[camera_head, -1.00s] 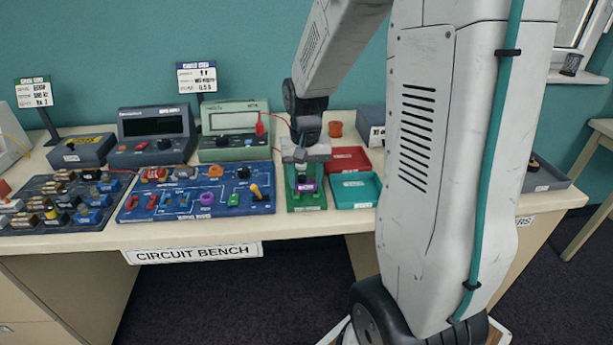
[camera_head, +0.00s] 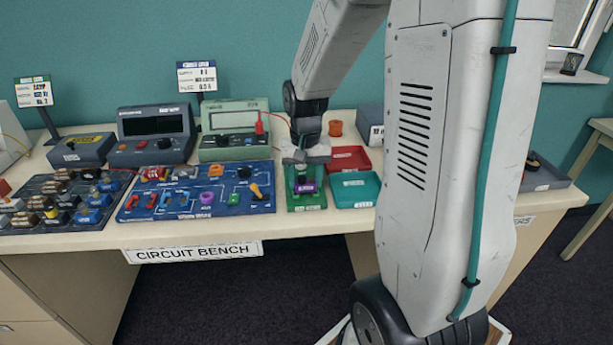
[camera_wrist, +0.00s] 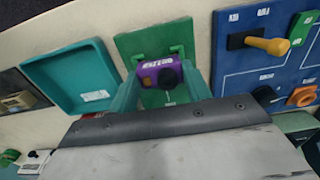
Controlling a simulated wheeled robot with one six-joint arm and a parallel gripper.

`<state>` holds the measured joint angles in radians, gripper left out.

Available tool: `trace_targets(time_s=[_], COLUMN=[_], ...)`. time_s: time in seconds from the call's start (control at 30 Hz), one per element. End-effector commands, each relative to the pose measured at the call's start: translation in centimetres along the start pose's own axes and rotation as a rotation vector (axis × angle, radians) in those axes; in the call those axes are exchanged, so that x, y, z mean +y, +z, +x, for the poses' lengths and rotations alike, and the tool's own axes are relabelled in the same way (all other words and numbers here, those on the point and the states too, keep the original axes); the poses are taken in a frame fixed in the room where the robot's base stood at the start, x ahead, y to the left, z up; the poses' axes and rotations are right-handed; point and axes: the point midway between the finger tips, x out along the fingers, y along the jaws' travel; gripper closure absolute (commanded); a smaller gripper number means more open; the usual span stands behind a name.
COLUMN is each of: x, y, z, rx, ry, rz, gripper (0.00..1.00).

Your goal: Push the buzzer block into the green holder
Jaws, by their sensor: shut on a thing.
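The buzzer block is purple with a dark round top (camera_wrist: 170,75); it also shows in the head view (camera_head: 306,187). My gripper (camera_wrist: 165,92) is shut on it, one teal finger on each side. In the head view my gripper (camera_head: 306,175) points down over the green holder (camera_head: 307,205). In the wrist view the green holder (camera_wrist: 140,43) lies behind and under the block. The block is over or in the holder; how deep it sits is hidden.
A teal tray (camera_head: 355,188) and a red tray (camera_head: 348,158) stand close right of the holder. A blue circuit board (camera_head: 150,209) with several parts lies close left. A green meter (camera_head: 232,150) stands behind, with a red lead (camera_head: 261,127). The bench front edge is near.

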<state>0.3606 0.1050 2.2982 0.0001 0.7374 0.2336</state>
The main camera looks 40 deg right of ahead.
Motion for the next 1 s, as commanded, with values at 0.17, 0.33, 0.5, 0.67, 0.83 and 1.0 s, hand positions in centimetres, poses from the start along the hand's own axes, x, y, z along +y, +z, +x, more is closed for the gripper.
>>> trace_targets(time_s=[0.17,0.33,0.5,0.67,0.83,1.0], x=[0.0,0.0,0.0,0.0,0.0,0.0], y=[0.01,0.0,0.0,0.0,0.0,0.01], z=[0.23,0.44,0.66,0.81,0.8,0.79], rx=[0.0,0.0,0.0,0.0,0.0,0.0], ry=[0.0,0.0,0.0,0.0,0.0,0.0], rz=[0.0,0.0,0.0,0.0,0.0,0.0], gripper=[0.74,0.74,0.74,0.46,0.26,0.1])
